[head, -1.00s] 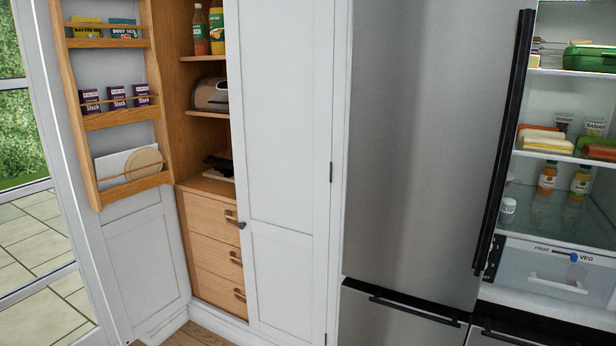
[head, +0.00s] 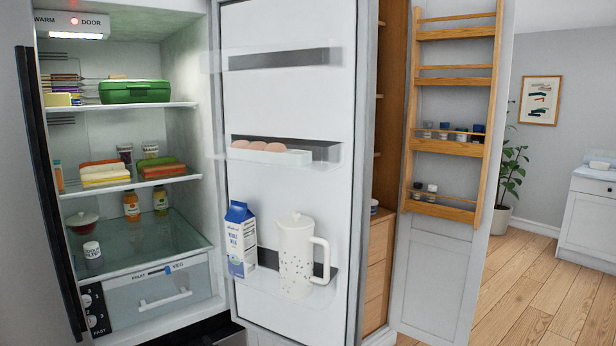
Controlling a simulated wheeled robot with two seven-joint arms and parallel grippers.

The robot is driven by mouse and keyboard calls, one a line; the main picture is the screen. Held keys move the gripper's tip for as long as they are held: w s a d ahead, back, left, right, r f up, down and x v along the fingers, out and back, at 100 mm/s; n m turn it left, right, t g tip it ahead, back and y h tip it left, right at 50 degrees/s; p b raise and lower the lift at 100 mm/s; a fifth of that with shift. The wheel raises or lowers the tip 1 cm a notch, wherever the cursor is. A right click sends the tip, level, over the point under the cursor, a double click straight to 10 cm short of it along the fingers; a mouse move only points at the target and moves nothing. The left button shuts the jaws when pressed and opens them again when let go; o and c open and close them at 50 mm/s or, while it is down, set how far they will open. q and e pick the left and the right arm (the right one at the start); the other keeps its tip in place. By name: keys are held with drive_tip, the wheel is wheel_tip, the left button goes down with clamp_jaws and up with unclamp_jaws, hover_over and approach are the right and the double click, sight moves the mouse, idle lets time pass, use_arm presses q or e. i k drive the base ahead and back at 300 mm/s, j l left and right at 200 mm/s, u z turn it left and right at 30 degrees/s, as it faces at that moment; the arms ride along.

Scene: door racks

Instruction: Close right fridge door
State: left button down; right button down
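The right fridge door (head: 290,185) stands wide open in the middle of the head view, with its white inner side facing me. Its clear racks hold eggs (head: 270,152), a blue and white milk carton (head: 240,240) and a white speckled jug (head: 295,253). The open fridge compartment (head: 135,215) lies to the left of the door, with food on its shelves. The left fridge door shows only as a dark edge strip (head: 55,215) at the far left. Neither of my grippers is in view.
A cupboard with drawers stands just right of the fridge door, and its own door with wooden racks (head: 455,145) is open. Wooden floor (head: 525,295) is free at the right. A plant (head: 508,180) and a white cabinet (head: 592,220) stand farther back.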

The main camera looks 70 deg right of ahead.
sight(295, 74)
drive_tip(key=l, duration=4.2)
